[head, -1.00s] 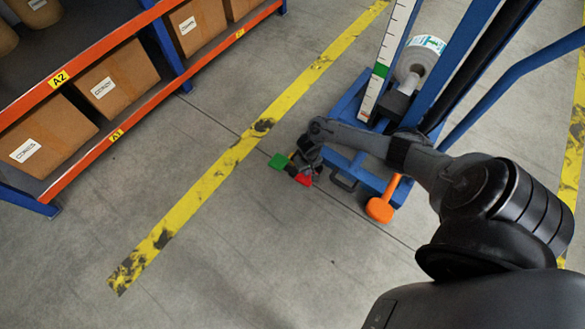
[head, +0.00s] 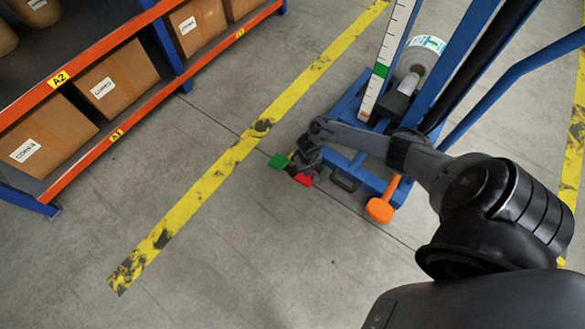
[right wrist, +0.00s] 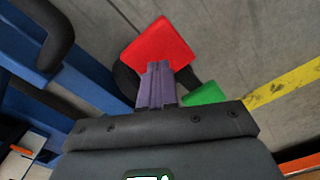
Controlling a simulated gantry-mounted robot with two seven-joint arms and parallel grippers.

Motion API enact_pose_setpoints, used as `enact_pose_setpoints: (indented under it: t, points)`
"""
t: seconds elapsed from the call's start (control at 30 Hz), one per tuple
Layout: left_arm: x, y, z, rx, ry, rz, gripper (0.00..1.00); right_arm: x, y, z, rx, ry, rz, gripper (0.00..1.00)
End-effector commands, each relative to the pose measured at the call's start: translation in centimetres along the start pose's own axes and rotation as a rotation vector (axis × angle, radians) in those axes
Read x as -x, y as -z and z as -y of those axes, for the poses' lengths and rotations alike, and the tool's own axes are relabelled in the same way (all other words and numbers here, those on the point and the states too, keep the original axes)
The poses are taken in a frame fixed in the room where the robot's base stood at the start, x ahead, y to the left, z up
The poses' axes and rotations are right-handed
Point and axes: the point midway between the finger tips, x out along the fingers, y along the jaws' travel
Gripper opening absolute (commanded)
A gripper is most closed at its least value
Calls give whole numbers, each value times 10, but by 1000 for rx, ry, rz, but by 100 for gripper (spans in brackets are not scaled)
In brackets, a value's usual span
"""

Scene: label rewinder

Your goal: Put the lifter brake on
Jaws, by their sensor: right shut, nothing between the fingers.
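The blue lifter (head: 370,178) stands on the floor right of centre in the head view. At its near left corner are a red pedal (head: 304,180) and a green pedal (head: 278,161). My right gripper (head: 300,165) is shut with nothing between its fingers, close over the pedals. In the right wrist view the shut fingers (right wrist: 157,80) overlap the red pedal (right wrist: 160,43); I cannot tell whether they touch it. The green pedal (right wrist: 203,94) is partly hidden behind the gripper body. My left gripper is not in view.
An orange handle (head: 380,208) and a dark loop handle (head: 344,181) are on the lifter's near side. A label roll (head: 420,60) sits on the lifter. Shelving with boxes (head: 118,80) stands at the left. The floor around the yellow line (head: 215,170) is clear.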

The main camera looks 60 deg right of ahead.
Motion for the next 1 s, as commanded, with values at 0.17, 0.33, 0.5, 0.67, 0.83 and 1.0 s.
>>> enact_pose_setpoints:
  t: [0.17,0.33,0.5,0.67,0.83,1.0]
  points:
    - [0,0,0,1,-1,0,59,0,0,0,0,0,0,0]
    - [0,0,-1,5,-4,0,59,0,0,0,0,0,0,0]
    - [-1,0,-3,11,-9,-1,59,-4,0,0,1,1,1,0]
    - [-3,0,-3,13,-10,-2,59,-11,0,1,-1,1,1,0]
    - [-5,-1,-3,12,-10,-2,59,-17,0,1,0,1,0,0]
    - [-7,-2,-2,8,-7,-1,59,-24,0,0,-1,1,0,0]
